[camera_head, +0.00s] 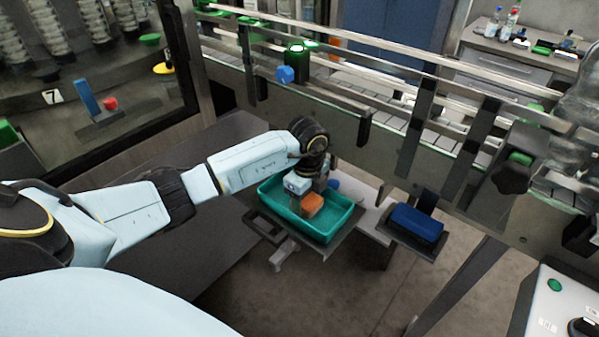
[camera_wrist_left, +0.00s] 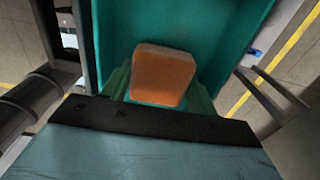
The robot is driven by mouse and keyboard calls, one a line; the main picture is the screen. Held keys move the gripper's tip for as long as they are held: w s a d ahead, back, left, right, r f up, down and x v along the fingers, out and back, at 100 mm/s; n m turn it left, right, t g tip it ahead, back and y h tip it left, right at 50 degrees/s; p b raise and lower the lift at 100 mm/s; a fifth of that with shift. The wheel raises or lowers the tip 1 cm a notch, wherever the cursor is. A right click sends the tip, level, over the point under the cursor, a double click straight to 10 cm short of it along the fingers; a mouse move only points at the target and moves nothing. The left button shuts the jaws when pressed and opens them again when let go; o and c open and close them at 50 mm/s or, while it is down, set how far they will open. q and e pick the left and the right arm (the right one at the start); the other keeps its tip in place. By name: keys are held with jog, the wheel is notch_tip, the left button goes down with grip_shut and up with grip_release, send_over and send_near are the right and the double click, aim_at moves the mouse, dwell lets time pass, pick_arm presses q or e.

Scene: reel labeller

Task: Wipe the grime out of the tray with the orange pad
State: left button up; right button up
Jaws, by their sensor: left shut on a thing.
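The teal tray (camera_head: 334,224) sits on a dark support in the middle of the head view. My left gripper (camera_head: 313,193) reaches down into it and is shut on the orange pad (camera_head: 312,204). The left wrist view shows the orange pad (camera_wrist_left: 162,75) at the gripper's front, over the teal tray (camera_wrist_left: 205,30). I cannot tell whether the pad touches the tray floor. No grime can be made out; part of the floor is hidden by the gripper and pad. My right gripper is not in view.
A blue block-like item (camera_head: 417,222) rests on a dark holder right of the tray. The conveyor frame (camera_head: 335,108) runs behind the tray. A control box (camera_head: 560,305) stands at the lower right. Open floor (camera_head: 350,285) shows below the tray.

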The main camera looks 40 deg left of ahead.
pick_arm(q)
jog(key=shift+s+d, duration=0.1)
jog(key=shift+d, duration=0.4)
jog(key=shift+d+f+b, duration=0.15)
jog(key=shift+f+b, duration=0.05)
jog(key=shift+b, duration=0.2)
jog(key=shift+a+r, duration=0.2)
jog(key=shift+a, duration=1.5)
jog(key=shift+a+r+p, duration=0.1)
jog(key=shift+a+p, duration=0.2)
notch_tip(320, 180, up, 3)
jog(key=shift+f+p, duration=0.1)
jog(key=shift+p, duration=0.8)
notch_tip(320, 180, up, 5)
jog(key=p, duration=0.4)
jog(key=shift+d+p, duration=0.1)
jog(key=shift+p, duration=0.25)
